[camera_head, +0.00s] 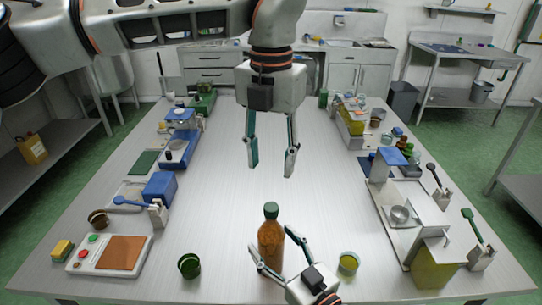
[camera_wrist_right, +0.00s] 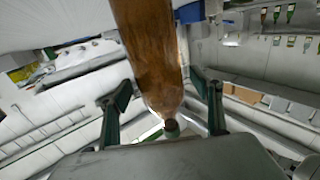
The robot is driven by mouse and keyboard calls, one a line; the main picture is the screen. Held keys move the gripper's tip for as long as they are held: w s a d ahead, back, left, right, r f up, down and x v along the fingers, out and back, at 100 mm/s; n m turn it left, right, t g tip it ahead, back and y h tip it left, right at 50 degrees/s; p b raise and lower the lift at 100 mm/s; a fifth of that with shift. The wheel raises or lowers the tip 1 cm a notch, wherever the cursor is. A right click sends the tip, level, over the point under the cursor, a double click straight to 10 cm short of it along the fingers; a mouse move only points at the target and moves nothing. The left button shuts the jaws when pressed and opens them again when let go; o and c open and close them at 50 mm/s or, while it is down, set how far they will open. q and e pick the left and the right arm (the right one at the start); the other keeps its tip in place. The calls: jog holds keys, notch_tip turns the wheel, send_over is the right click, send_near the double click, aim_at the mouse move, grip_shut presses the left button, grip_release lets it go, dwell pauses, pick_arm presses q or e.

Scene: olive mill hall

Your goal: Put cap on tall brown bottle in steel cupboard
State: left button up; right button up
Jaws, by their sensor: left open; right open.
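The tall brown bottle (camera_head: 270,245) stands upright near the front middle of the table. A dark green cap (camera_head: 271,210) sits on its top. In the right wrist view the bottle (camera_wrist_right: 148,50) appears upside down, with its green cap low in the picture. My right gripper (camera_head: 271,241) is open, its fingers on either side of the bottle; contact cannot be told. My left gripper (camera_head: 271,168) is open and empty, pointing down over the table beyond the bottle. Steel-grey cupboards stand at the back, left (camera_head: 212,76) and right (camera_head: 343,80); their doors look shut.
A green cup (camera_head: 189,266) stands left of the bottle and a yellow-green cup (camera_head: 348,263) right of it. A button panel (camera_head: 110,256), a blue box (camera_head: 160,187) and other equipment line the left side. A metal stand (camera_head: 400,215) and a yellow container (camera_head: 437,266) are right. The table's middle is clear.

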jog(key=v, duration=1.1)
